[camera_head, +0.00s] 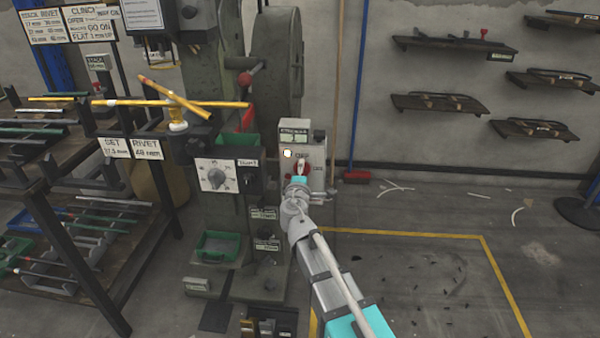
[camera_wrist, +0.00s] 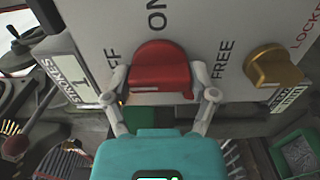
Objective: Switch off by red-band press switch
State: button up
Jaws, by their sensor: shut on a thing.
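The switch is a red knob (camera_wrist: 160,70) on a pale panel (camera_wrist: 210,25) in the wrist view. "ON" is printed above it, and letters "FF" show to its left, partly hidden. My gripper (camera_wrist: 160,98) has one finger on each side of the knob and is shut on it. I cannot tell which mark the knob points to. In the head view the red knob (camera_head: 305,168) sits on a grey box (camera_head: 318,150) beside the green press (camera_head: 276,55), partly behind my gripper (camera_head: 300,182). A pale lamp (camera_head: 287,154) on the box looks lit.
A brass knob (camera_wrist: 274,66) by "FREE" and "LOCKED" is close to the right finger. A dial box (camera_head: 215,178) stands left of the switch box. A rack with trays (camera_head: 85,235) is at left. Yellow-lined floor (camera_head: 430,290) at right is mostly clear.

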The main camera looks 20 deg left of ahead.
jog(key=shift+a, duration=0.1)
dwell(0.3)
jog(key=o, duration=1)
jog(key=v, duration=1.2)
jog(key=shift+w+d, duration=0.1)
jog(key=shift+d, duration=0.1)
